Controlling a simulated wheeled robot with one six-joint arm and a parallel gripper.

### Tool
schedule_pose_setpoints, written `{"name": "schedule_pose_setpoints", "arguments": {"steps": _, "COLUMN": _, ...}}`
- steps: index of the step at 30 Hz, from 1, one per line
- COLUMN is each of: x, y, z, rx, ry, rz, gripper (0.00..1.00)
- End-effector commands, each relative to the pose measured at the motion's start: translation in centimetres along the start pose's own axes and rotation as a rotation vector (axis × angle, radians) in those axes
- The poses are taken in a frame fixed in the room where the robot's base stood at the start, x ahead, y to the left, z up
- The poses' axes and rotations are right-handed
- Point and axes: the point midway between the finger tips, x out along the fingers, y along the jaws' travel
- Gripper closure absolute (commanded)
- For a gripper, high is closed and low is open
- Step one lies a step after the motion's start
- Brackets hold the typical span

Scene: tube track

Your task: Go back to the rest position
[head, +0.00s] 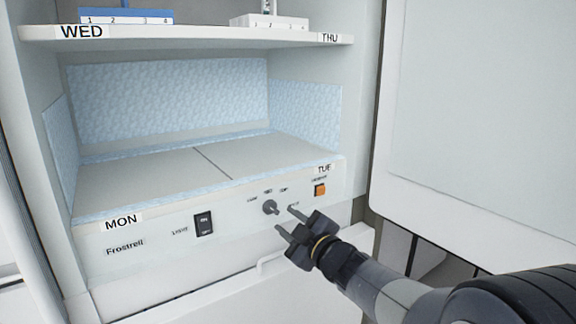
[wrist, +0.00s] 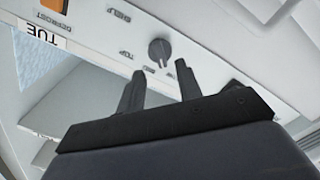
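My gripper (head: 286,219) is in front of the freezer's control panel (head: 150,240), with its arm reaching in from the lower right. Its two black fingers are apart with nothing between them; they also show in the wrist view (wrist: 160,68). The grey dial knob (head: 270,207) is just beyond the fingertips. In the wrist view the knob (wrist: 160,51) appears above the gap between the fingers, apart from them. I cannot tell the exact distance in depth.
A black rocker switch (head: 204,223) and an orange button (head: 320,190) flank the knob. The lower MON/TUE compartment (head: 165,180) is empty. A blue rack (head: 125,16) and a white rack (head: 269,21) stand on the WED/THU shelf (head: 190,37). The open door (head: 470,120) is at right.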

Motion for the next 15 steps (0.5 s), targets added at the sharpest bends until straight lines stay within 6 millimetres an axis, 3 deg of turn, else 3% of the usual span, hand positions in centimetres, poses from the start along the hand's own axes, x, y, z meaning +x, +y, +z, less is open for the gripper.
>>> {"name": "schedule_pose_setpoints", "arguments": {"steps": 8, "x": 5.2, "y": -0.2, "z": 0.1, "rx": 0.001, "ry": 0.001, "rz": -0.001, "gripper": 0.66}}
{"name": "schedule_pose_setpoints", "arguments": {"steps": 15, "x": 5.0, "y": 0.2, "z": -0.2, "rx": 0.258, "ry": -0.003, "rz": -0.001, "gripper": 0.66}}
